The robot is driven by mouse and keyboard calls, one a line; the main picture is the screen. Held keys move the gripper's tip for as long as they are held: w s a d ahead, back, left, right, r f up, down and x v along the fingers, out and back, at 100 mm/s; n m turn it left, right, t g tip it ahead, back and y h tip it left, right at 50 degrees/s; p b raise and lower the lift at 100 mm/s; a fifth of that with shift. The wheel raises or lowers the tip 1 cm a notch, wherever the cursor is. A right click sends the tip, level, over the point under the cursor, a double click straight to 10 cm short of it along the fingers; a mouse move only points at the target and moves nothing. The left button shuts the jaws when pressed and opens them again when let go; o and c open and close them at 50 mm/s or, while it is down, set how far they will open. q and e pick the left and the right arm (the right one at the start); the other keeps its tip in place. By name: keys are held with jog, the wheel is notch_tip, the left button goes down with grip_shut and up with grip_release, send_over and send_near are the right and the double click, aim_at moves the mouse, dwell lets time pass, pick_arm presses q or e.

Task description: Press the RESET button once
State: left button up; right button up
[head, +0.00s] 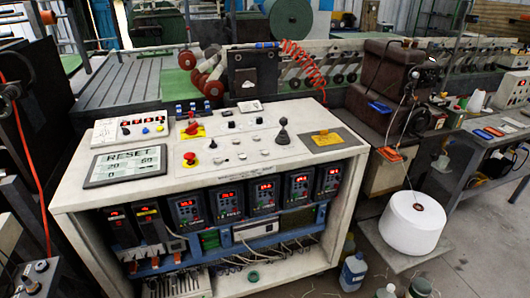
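A framed grey panel (125,166) with the word RESET in large letters and some numbers below lies on the left of the white console top (260,165). Behind it is a small white box (131,128) with red digits and a few coloured buttons; their labels are too small to read. A red mushroom button (190,157) and a red knob on a yellow base (193,127) stand to the right of the panel. I cannot tell which control is the RESET button. Neither of my grippers is in view.
A black joystick (283,132) rises from the console's right half, near a yellow plate (326,139). Controllers with red digits (265,191) fill the shelf below. A white spool (412,222) stands to the right, with bottles (354,270) on the floor.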

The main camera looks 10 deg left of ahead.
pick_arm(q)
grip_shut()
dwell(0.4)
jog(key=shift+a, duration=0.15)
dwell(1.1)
